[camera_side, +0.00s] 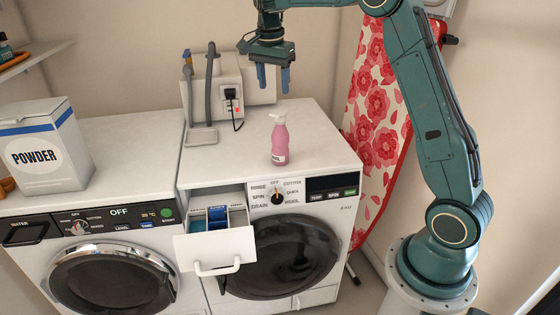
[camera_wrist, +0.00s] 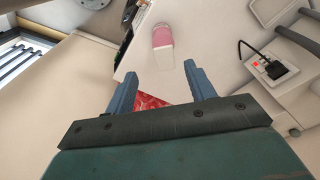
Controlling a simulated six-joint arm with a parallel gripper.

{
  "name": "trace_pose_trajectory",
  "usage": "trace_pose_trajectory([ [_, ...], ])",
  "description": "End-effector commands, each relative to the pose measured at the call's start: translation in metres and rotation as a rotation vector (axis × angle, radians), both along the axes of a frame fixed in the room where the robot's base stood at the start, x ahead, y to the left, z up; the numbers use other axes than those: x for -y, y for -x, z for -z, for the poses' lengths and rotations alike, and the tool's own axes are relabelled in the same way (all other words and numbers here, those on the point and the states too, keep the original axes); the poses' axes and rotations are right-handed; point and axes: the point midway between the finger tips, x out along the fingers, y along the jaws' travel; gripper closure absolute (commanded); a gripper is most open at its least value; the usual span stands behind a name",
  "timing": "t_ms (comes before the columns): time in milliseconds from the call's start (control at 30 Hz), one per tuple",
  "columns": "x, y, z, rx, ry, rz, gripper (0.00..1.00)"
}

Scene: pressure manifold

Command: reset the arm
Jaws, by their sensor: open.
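My gripper (camera_side: 273,78) hangs from my teal arm above the back of the right washing machine (camera_side: 332,158), fingers pointing down. Its two blue fingers are apart with nothing between them. In the wrist view my gripper (camera_wrist: 160,84) also shows open and empty. A pink bottle with a white top (camera_side: 280,144) stands upright on the right machine, below and in front of the gripper and apart from it. The bottle also shows in the wrist view (camera_wrist: 162,38), beyond the fingertips.
The right machine's detergent drawer (camera_side: 215,250) is pulled out, with blue inside. A powder box (camera_side: 45,150) stands on the left machine (camera_side: 135,145). Grey hoses and a socket with a black plug (camera_side: 231,94) are at the back. A floral ironing board (camera_side: 375,110) leans at right.

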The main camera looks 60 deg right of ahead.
Motion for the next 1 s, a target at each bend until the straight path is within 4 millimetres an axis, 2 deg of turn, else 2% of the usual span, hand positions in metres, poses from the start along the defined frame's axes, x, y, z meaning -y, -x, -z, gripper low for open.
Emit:
trace_pose_trajectory([
  [267,-0.027,0.034,-0.032,0.036,0.026,-0.197,0.45],
  [500,-0.056,0.076,-0.055,0.075,0.057,-0.422,0.45],
  [767,-0.086,0.127,-0.068,0.116,0.097,-0.663,0.45],
  [1000,-0.111,0.175,-0.068,0.158,0.138,-0.881,0.45],
])
